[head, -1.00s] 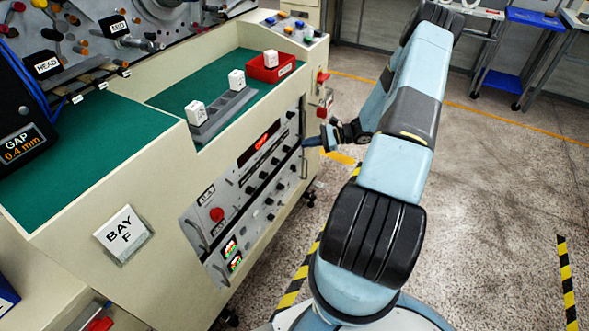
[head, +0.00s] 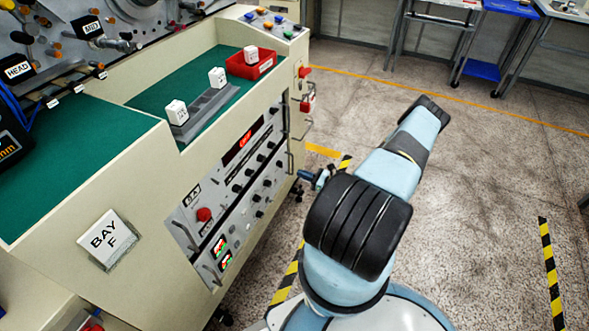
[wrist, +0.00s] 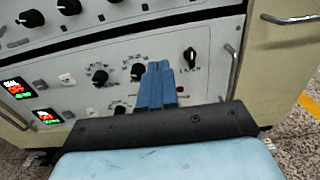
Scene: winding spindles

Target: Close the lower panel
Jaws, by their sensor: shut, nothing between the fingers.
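The lower panel (wrist: 115,82) is a light grey drawer-like front with black knobs and small lit displays at its left, below another knobbed panel. It shows at a slant in the head view (head: 239,232), low on the cream machine. I cannot tell whether it stands proud of the machine. A metal handle (wrist: 231,68) is at its right end. My gripper (wrist: 157,66) has its blue fingers together, empty, in front of the panel's right half; contact cannot be judged.
The upper panel (wrist: 75,25) sits directly above. A cream door with a bar handle (wrist: 290,19) is to the right. A red bin (head: 266,69) and white blocks are on the green top. Open speckled floor (head: 470,200) lies to the right.

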